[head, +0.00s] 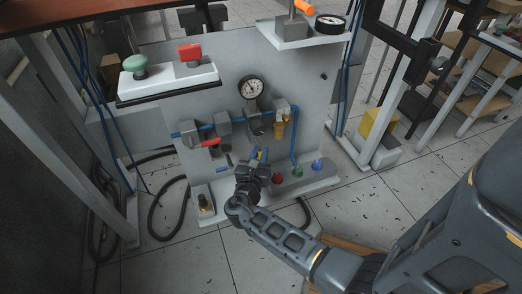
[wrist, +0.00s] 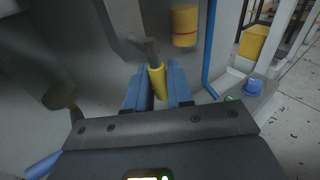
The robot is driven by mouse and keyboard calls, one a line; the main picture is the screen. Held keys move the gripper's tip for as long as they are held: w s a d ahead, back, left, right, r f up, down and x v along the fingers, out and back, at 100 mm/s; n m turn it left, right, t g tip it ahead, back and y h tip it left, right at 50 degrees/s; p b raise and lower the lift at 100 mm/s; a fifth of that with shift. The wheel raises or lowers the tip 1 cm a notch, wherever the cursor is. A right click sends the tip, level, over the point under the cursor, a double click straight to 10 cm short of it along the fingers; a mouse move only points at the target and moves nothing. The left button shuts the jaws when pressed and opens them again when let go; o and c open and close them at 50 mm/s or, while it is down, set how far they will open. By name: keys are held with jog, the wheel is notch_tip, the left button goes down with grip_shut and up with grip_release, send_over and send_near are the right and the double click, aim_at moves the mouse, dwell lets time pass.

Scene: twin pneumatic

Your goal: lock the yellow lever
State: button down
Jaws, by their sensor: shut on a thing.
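The yellow lever (wrist: 158,80) shows in the wrist view as a yellow grip on a dark metal stem that rises from the panel. My gripper (wrist: 158,92) has its two blue fingers on either side of the grip and is shut on it. In the head view my gripper (head: 257,157) is in front of the lower middle of the grey panel, below the round gauge. The lever is mostly hidden there by the gripper. How far the lever is turned is hard to tell.
A red lever (head: 211,143) is on the blue pipe to the left. A pressure gauge (head: 251,88) sits above. Red (head: 278,177), green (head: 297,171) and blue (head: 318,165) knobs are on the ledge to the right. A blue hose (head: 293,135) runs down beside the gripper.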

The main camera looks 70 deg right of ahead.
jog(key=shift+w+a+m+y+p, duration=0.1)
jog(key=shift+a+m+y+p, duration=0.05)
jog(key=shift+m+y+p, duration=0.2)
jog(key=c, duration=1.1)
grip_release()
jog(key=a, duration=0.2)
jog(key=a+p, duration=0.1)
jog(key=a, duration=0.2)
jog(key=s+a, duration=0.1)
jog(key=a, duration=0.1)
jog(key=shift+a+r+p, duration=0.35)
